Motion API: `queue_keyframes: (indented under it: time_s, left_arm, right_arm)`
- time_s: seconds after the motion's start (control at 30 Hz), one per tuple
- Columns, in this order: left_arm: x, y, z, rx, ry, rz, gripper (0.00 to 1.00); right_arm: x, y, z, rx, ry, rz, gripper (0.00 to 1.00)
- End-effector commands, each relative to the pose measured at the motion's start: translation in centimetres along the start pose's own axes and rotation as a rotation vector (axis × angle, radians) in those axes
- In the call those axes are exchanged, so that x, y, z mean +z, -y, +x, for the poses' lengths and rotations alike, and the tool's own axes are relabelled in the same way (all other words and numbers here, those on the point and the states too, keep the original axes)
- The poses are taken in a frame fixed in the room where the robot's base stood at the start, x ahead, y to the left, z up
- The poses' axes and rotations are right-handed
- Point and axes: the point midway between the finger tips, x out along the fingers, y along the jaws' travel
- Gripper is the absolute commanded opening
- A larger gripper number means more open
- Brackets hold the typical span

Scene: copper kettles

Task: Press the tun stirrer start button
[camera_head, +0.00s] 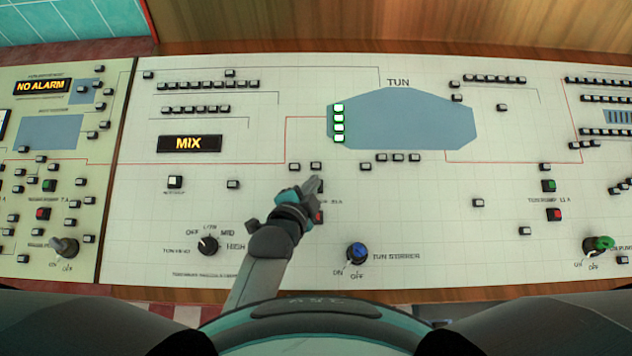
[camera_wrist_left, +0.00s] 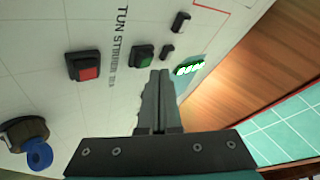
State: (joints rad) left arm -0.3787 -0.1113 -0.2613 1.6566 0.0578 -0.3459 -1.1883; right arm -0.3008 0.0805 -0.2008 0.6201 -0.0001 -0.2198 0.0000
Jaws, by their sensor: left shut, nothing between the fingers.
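The tun stirrer panel (camera_head: 420,210) carries a green button (camera_wrist_left: 142,57) and a red button (camera_wrist_left: 85,66) beside the tun stirrer label (camera_wrist_left: 122,45). In the head view my left gripper (camera_head: 314,184) covers most of the green button, and part of the red button (camera_head: 319,217) shows beside it. In the left wrist view the left gripper (camera_wrist_left: 160,73) is shut and empty, its tips close to the green button's edge. I cannot tell whether they touch it. My right gripper is not in view.
A blue tun stirrer knob (camera_head: 357,253) and a black heat knob (camera_head: 208,245) stand on the lower panel. Four green lamps glow at the left of the blue tun shape (camera_head: 410,120). A MIX display (camera_head: 189,143) is at the left. Small buttons (camera_head: 316,165) lie just above the gripper.

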Motion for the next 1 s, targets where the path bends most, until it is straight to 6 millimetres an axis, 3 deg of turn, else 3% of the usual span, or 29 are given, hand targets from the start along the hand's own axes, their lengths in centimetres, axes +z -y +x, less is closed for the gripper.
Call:
queue_keyframes:
  time_s: [1.0]
  left_arm:
    - [0.51,-0.51,0.70,0.000,0.000,0.001,0.00]
  right_arm:
    - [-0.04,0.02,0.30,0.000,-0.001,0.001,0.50]
